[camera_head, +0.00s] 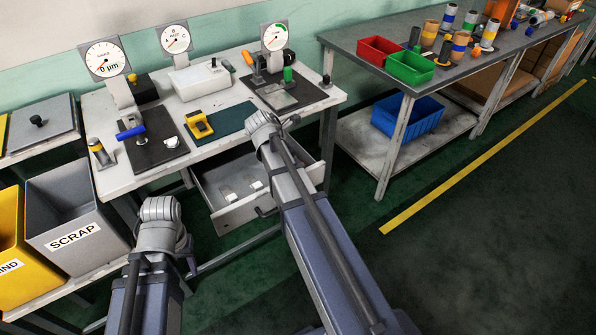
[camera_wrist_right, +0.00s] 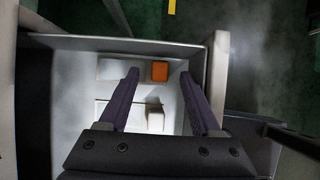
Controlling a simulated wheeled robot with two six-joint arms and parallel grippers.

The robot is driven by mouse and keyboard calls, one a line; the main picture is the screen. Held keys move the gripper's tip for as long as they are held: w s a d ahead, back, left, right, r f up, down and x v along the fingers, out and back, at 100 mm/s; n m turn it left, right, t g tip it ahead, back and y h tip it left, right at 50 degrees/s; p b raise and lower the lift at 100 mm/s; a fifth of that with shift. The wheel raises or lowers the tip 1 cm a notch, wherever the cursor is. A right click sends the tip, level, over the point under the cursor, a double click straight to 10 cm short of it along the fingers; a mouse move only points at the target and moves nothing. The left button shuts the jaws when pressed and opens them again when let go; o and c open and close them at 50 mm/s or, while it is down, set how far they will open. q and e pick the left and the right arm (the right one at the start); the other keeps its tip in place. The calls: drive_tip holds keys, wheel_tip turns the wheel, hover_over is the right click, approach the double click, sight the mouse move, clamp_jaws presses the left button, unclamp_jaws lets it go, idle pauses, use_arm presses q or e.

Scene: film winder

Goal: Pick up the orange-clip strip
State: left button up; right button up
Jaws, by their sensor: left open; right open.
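The orange-clip strip (camera_wrist_right: 115,70) is a pale strip lying in the open drawer (camera_wrist_right: 76,43), with its orange clip (camera_wrist_right: 159,71) at the right end. My right gripper (camera_wrist_right: 159,76) is open above it, one dark finger on either side of the clip, with nothing between them. I cannot tell the height left. A second pale strip (camera_wrist_right: 118,110) with a greyish clip lies nearer. In the head view the drawer (camera_head: 215,195) shows pale pieces inside, and my right arm covers part of it. My left gripper (camera_head: 189,262) is low beside the bench, small and partly hidden, holding nothing visible.
The bench (camera_head: 150,178) above the drawer carries gauges, a green mat (camera_head: 232,119) and a yellow tool (camera_head: 199,126). The drawer walls stand close around the strips. A grey scrap bin (camera_head: 72,215) is at the left. The floor at right is clear.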

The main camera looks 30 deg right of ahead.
drive_tip(key=shift+b+x, duration=0.5)
drive_tip(key=shift+x, duration=0.6)
drive_tip(key=shift+c, duration=0.2)
clamp_jaws()
